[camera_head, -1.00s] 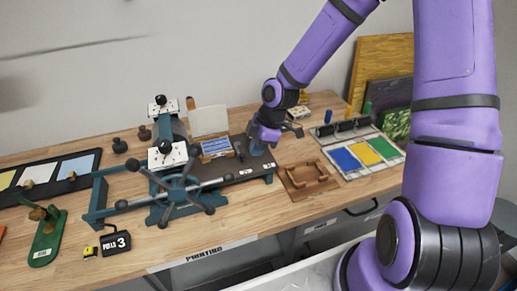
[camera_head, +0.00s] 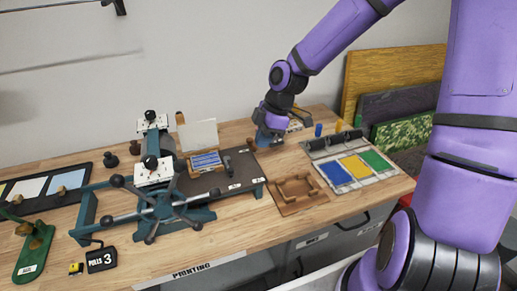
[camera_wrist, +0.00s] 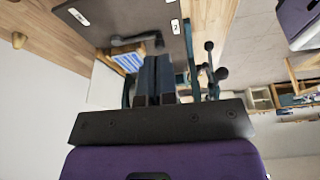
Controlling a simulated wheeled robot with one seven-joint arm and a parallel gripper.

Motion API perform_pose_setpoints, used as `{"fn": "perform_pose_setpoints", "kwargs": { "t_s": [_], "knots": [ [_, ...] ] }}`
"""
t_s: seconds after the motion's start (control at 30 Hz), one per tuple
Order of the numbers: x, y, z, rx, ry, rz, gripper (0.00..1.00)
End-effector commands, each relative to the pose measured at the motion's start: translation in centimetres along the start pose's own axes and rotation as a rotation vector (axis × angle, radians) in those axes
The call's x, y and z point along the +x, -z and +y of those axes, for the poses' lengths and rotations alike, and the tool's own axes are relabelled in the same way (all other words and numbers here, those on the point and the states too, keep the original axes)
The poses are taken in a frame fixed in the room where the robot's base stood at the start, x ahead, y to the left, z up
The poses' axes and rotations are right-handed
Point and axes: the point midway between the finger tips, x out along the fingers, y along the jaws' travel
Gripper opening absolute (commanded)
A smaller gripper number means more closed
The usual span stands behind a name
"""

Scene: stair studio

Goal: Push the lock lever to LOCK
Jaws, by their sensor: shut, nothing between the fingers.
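The teal press with a dark flat bed (camera_head: 215,178) stands on the wooden bench. A small dark lever (camera_head: 228,165) sits on the bed beside the blue-and-white block. It also shows in the wrist view (camera_wrist: 138,41), lying near the same block. Small white labels are on the bed, but I cannot read them, so I cannot tell which side is LOCK. My gripper (camera_head: 264,143) is behind and to the right of the lever, apart from it, pointing down. In the wrist view my gripper (camera_wrist: 152,62) has its dark fingers together, with nothing between them.
A star-shaped handwheel (camera_head: 163,204) is at the press's left front. A wooden frame (camera_head: 297,190) lies right of the bed, and a tray of blue, yellow and green pads (camera_head: 352,168) lies beyond it. A white upright panel (camera_head: 198,134) stands behind the block.

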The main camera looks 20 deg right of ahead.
Motion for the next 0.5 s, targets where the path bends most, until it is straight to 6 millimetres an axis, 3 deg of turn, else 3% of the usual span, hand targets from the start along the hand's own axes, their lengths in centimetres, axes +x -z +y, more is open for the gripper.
{"fn": "perform_pose_setpoints", "kwargs": {
  "t_s": [0.2,0.5],
  "knots": [
    [-1.6,0.0,0.0,0.001,-0.001,0.000,0.00],
    [-1.9,0.0,-0.1,-0.001,0.000,0.000,0.00]
  ]
}}
